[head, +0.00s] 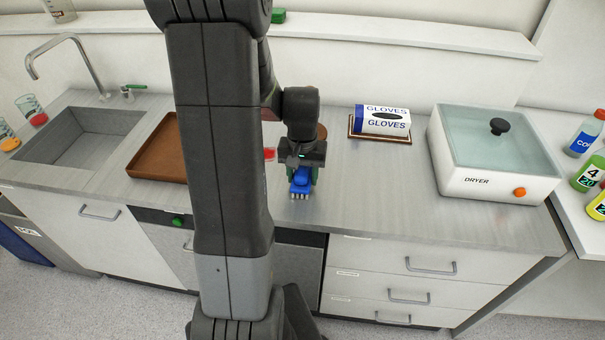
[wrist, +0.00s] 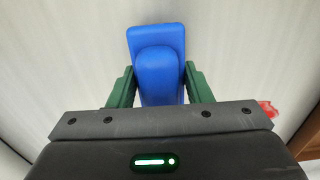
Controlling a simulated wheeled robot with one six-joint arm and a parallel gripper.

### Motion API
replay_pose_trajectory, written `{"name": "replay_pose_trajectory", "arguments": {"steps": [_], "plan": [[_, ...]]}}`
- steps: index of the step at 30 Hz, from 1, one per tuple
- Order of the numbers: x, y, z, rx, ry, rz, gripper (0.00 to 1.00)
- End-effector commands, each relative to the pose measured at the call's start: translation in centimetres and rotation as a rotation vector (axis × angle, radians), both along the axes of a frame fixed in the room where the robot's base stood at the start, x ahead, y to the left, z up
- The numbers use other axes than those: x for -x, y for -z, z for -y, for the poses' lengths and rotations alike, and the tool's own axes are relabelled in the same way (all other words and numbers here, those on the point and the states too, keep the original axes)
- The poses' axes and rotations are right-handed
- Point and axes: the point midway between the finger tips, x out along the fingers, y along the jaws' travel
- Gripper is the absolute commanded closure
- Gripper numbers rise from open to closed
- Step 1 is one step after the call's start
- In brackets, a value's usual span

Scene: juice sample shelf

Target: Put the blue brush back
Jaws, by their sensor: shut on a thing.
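The blue brush (head: 301,182) is in my gripper (head: 301,172), over the counter's front part in the head view. Pale bristles show at its lower end. In the wrist view the blue brush (wrist: 156,55) fills the space between the two green fingers of my gripper (wrist: 160,88), which are shut on its sides. I cannot tell whether the bristles touch the counter.
A brown tray (head: 160,152) and a sink (head: 84,137) lie to the left. A gloves box (head: 383,121) and a white dryer (head: 490,165) stand to the right. A red thing (head: 269,154) is close behind my gripper. Counter (head: 370,185) between brush and dryer is clear.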

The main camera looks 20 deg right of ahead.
Motion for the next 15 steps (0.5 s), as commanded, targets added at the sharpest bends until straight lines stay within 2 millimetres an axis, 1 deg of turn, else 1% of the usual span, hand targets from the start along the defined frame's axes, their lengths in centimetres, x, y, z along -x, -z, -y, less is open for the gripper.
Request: {"name": "replay_pose_trajectory", "arguments": {"steps": [5, 6, 8, 9, 15], "plan": [[-0.01, 0.49, 0.01, 0.000, 0.000, 0.000, 0.76], [-0.01, 0.31, 0.01, 0.000, 0.000, 0.000, 0.47], [0.00, 0.30, 0.00, 0.000, 0.000, 0.000, 0.35], [0.00, 0.30, 0.00, 0.000, 0.000, 0.000, 0.33], [0.00, 0.28, 0.00, 0.000, 0.000, 0.000, 0.33]]}}
